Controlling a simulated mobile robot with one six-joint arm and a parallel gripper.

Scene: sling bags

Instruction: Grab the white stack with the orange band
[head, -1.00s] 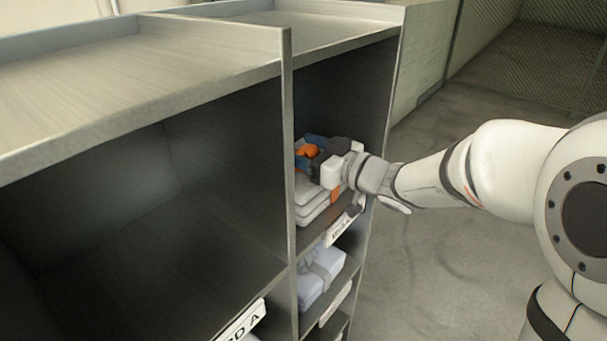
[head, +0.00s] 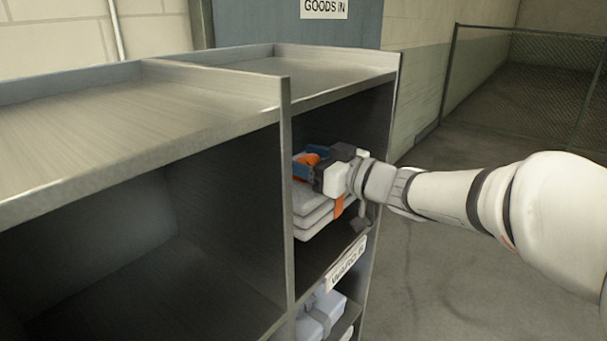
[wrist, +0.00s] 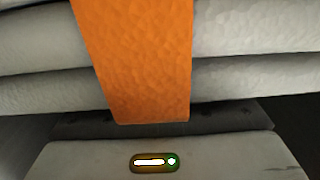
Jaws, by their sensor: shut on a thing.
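The white stack (head: 312,217) is several folded light layers in the upper right compartment of the shelf unit. Its orange band (head: 338,206) shows on the side facing out. In the wrist view the orange band (wrist: 135,60) runs down across the white layers (wrist: 250,45) close up. My gripper (head: 310,166) is at the top of the stack, reaching in from the right, and is shut on it. The fingertips are partly hidden. The stack is level, with a dark gap between its underside and the compartment floor.
The shelf unit's divider (head: 288,200) stands close at the stack's left. A label (head: 346,264) is on the shelf edge below. A pale banded bundle (head: 320,315) lies in the compartment underneath. The large left compartment (head: 130,250) looks empty. Open floor (head: 440,270) lies to the right.

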